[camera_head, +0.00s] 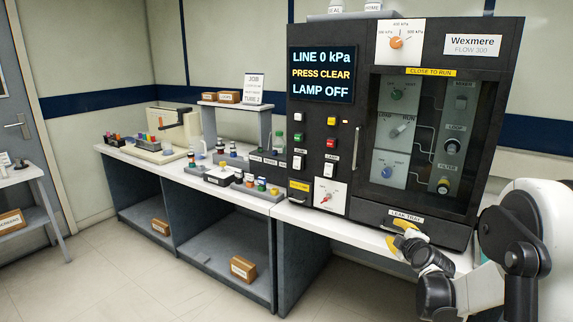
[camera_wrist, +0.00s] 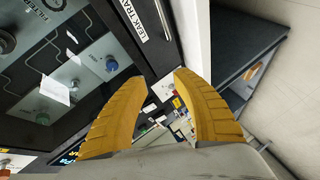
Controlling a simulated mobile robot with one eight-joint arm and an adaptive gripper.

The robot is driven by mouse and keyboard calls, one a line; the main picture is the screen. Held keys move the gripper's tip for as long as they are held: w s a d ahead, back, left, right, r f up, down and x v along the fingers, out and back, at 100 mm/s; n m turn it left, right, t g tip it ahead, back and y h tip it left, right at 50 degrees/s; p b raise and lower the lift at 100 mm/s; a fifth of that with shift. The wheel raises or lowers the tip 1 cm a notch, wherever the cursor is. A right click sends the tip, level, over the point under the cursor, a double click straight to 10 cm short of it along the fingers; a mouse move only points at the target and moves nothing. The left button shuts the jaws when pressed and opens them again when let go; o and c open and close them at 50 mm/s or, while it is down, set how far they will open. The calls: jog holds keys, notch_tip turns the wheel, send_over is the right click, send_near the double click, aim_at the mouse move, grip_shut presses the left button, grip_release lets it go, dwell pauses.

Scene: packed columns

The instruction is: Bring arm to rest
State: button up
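My gripper (camera_head: 397,233) is at the lower right in the head view, in front of the bench edge and just below the leak tray label of the machine. Its two yellow fingers also show in the wrist view (camera_wrist: 162,78). The fingertips are apart with a clear gap and nothing held between them. My arm reaches in from the right edge of the head view, bent at the wrist. The black Wexmere machine (camera_head: 363,200) stands behind the gripper; the arm covers part of its lower right. I cannot tell whether a finger touches the machine or the bench.
The machine's glass door (camera_head: 425,140) is shut, with a vertical handle on its left. The display (camera_head: 321,75) reads LINE 0 kPa, PRESS CLEAR, LAMP OFF. The bench (camera_head: 345,228) runs left, holding bottles, trays and a small shelf. Open floor (camera_head: 140,285) lies in front.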

jog(key=s+a+r+m+g+y, duration=0.1)
jog(key=s+a+r+m+g, duration=0.2)
jog(key=s+a, duration=0.45)
jog(key=s+a+r+m+y, duration=0.1)
jog(key=s+a+r+m, duration=0.1)
jog(key=s+a+r, duration=0.55)
jog(key=s+a+f+m+g, duration=0.1)
jog(key=s+f+m+g, duration=0.1)
jog(key=s, duration=1)
jog(key=s+a+f+m+g+h, duration=0.1)
jog(key=s+f+m, duration=0.3)
jog(key=s, duration=0.9)
jog(key=shift+s+m+g, duration=0.15)
jog(key=shift+m+g, duration=0.55)
jog(key=shift+m, duration=0.2)
jog(key=shift+a, duration=0.1)
